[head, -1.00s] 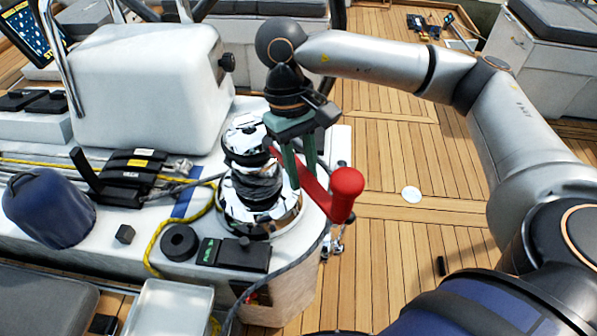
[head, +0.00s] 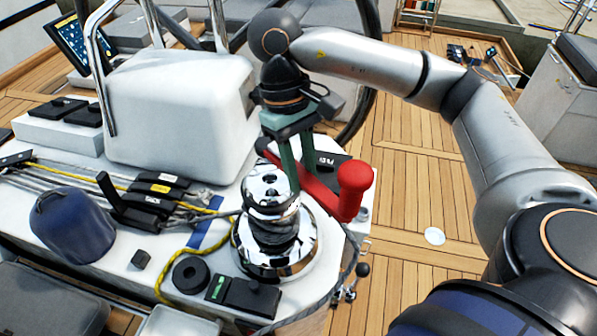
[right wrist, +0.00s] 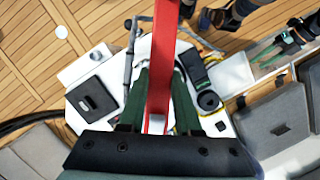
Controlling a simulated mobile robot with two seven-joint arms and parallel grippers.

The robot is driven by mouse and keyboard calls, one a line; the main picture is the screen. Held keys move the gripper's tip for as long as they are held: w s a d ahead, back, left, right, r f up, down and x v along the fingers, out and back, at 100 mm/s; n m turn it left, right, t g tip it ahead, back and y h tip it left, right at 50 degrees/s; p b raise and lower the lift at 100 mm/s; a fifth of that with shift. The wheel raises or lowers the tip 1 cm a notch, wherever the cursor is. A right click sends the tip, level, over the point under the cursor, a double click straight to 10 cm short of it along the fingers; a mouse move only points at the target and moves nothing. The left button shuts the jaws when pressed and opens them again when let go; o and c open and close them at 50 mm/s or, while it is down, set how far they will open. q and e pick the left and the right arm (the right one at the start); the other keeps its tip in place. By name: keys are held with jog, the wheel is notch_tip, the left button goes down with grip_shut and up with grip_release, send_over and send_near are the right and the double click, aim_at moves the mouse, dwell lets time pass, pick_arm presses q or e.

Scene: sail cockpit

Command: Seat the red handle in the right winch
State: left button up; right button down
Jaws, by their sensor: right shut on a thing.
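The chrome right winch (head: 272,232) stands upright on the white cockpit console in the head view. My right gripper (head: 300,172) is shut on the red handle (head: 318,190), gripping its flat arm. The handle's round red grip (head: 354,182) points up at the right end of the arm. The arm's other end shows just above and behind the winch top in the picture, apart from its socket. In the right wrist view the red handle (right wrist: 163,60) runs between the green fingers of my gripper (right wrist: 160,90). There, the handle and fingers hide most of the winch.
A blue covered winch (head: 75,225) and black rope clutches (head: 155,200) stand to the left on the console. A black ring (head: 191,275) and a switch box (head: 245,295) sit before the winch. A large white housing (head: 180,105) stands behind. The teak deck (head: 400,210) is clear at right.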

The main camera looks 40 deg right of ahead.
jog(key=shift+w, duration=0.1)
pick_arm(q)
jog(key=shift+f+b, duration=1.75)
jog(key=shift+b, duration=0.1)
pick_arm(e)
jog(key=shift+f, duration=2)
pick_arm(q)
jog(key=shift+f+b, duration=0.45)
jog(key=shift+f, duration=0.05)
pick_arm(e)
jog(key=shift+f, duration=0.4)
pick_arm(q)
jog(key=shift+f+b, duration=0.9)
jog(key=shift+b, duration=0.05)
pick_arm(e)
jog(key=shift+f, duration=0.95)
pick_arm(q)
jog(key=shift+f+b, duration=0.55)
pick_arm(e)
jog(key=shift+f, duration=0.6)
jog(key=shift+c, duration=0.2)
grip_release()
